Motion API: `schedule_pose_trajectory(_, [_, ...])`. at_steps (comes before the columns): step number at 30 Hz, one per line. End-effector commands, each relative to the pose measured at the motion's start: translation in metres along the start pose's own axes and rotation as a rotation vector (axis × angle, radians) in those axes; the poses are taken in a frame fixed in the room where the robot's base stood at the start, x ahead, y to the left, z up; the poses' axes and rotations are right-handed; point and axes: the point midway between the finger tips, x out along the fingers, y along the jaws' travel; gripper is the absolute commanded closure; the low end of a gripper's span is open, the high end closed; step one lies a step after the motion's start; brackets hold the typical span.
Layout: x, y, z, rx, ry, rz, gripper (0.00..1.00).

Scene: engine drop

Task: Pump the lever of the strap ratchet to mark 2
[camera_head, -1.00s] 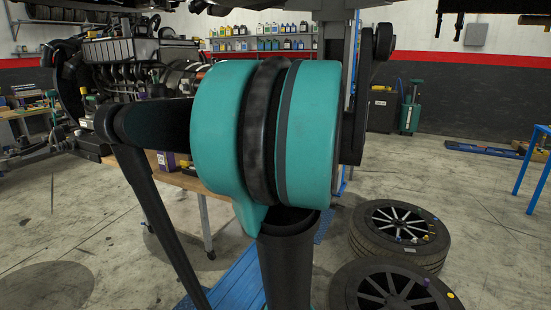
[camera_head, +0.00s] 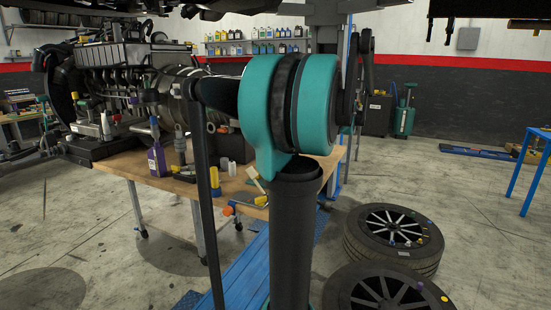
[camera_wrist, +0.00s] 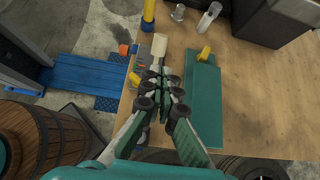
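My gripper (camera_wrist: 161,80) points down over the wooden table's edge in the wrist view. Its two fingers are drawn close together, with nothing clearly between the tips. A pale, flat-ended handle-like piece (camera_wrist: 158,45) lies just beyond the fingertips; whether they touch it I cannot tell. It also shows near the table edge in the head view (camera_head: 256,179). Orange (camera_wrist: 123,50) and yellow (camera_wrist: 135,78) parts sit left of the fingertips. I cannot make out for certain the strap ratchet, its lever or any mark. In the head view my arm hides the gripper.
A green board (camera_wrist: 207,105) lies right of my gripper. A blue ramp-like piece (camera_wrist: 85,75) and a barrel (camera_wrist: 38,138) are at left. Tyres (camera_head: 395,238) lie on the floor at right.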

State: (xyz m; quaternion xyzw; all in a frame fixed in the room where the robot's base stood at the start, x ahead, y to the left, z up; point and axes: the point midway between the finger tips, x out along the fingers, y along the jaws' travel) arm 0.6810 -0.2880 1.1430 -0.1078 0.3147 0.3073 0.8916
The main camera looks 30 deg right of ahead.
Motion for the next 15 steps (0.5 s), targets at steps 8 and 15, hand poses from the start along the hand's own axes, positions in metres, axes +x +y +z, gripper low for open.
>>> schedule_pose_trajectory(8, [0.053, 0.001, 0.000, -0.004, 0.001, 0.002, 1.00])
schedule_pose_trajectory(15, [0.097, 0.000, 0.000, -0.002, 0.001, 0.001, 1.00])
